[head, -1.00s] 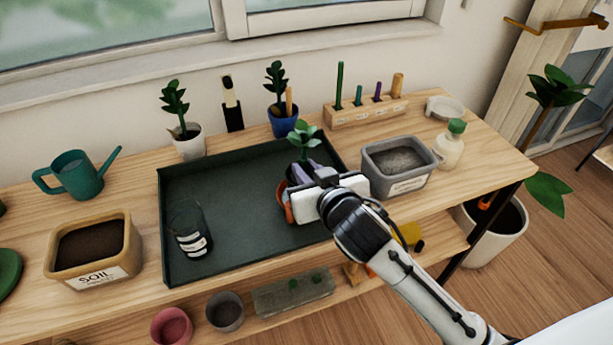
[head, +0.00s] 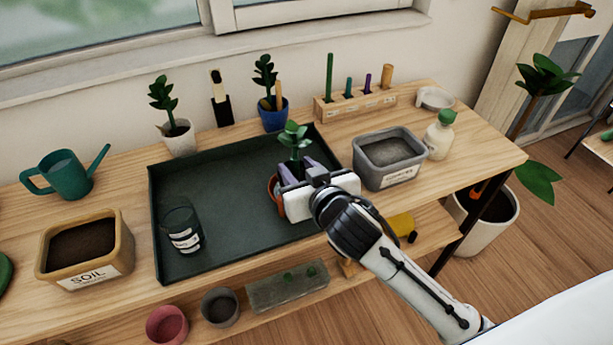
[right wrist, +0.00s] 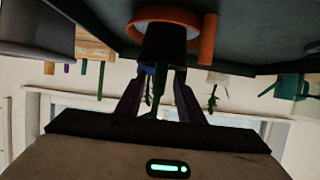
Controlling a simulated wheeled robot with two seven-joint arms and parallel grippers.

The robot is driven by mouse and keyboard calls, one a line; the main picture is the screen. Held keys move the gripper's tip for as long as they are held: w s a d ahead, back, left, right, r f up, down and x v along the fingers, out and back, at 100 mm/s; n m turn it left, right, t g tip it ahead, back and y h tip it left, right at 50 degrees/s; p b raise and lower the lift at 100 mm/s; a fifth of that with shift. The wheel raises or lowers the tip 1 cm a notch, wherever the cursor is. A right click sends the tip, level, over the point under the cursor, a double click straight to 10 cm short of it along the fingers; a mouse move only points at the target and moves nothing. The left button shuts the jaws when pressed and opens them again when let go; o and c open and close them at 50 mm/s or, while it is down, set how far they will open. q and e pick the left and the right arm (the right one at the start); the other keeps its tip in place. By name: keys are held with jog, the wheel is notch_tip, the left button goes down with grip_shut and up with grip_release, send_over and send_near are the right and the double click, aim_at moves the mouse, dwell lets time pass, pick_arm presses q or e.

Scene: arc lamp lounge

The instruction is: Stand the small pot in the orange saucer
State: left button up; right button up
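The small pot (right wrist: 165,48) is dark and holds a green plant (head: 293,138). My right gripper (head: 296,178) is over the right part of the dark tray, its purple-grey fingers on either side of the pot. In the right wrist view the fingertips (right wrist: 160,75) press on the pot near its rim. The orange saucer (right wrist: 165,14) shows around the pot's base in that view; whether the base touches it I cannot tell. In the head view only the saucer's left edge (head: 272,187) shows beside my gripper. My left gripper is out of view.
The dark tray (head: 225,210) holds a dark glass jar (head: 182,228) at its left front. A grey labelled tub (head: 389,158) stands close right of my gripper, a white bottle (head: 439,137) beyond. A potted plant (head: 178,138) and blue pot (head: 273,117) stand behind. The tray's middle is clear.

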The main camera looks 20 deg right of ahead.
jog(key=v, duration=1.1)
jog(key=shift+s, duration=0.3)
jog(key=shift+d, duration=0.1)
jog(key=s+d+f+n+g, duration=0.1)
jog(key=s+d+f+g, duration=0.3)
jog(key=s+f, duration=0.45)
jog(key=s+d+f+n+g, duration=0.1)
jog(key=s+f+g, duration=0.5)
jog(key=s+f, duration=0.3)
jog(key=w+a+f+t+y, duration=0.2)
jog(key=w+a+f+t, duration=0.1)
jog(key=f, duration=0.8)
jog(key=shift+a+t, duration=0.65)
jog(key=shift+t, duration=0.15)
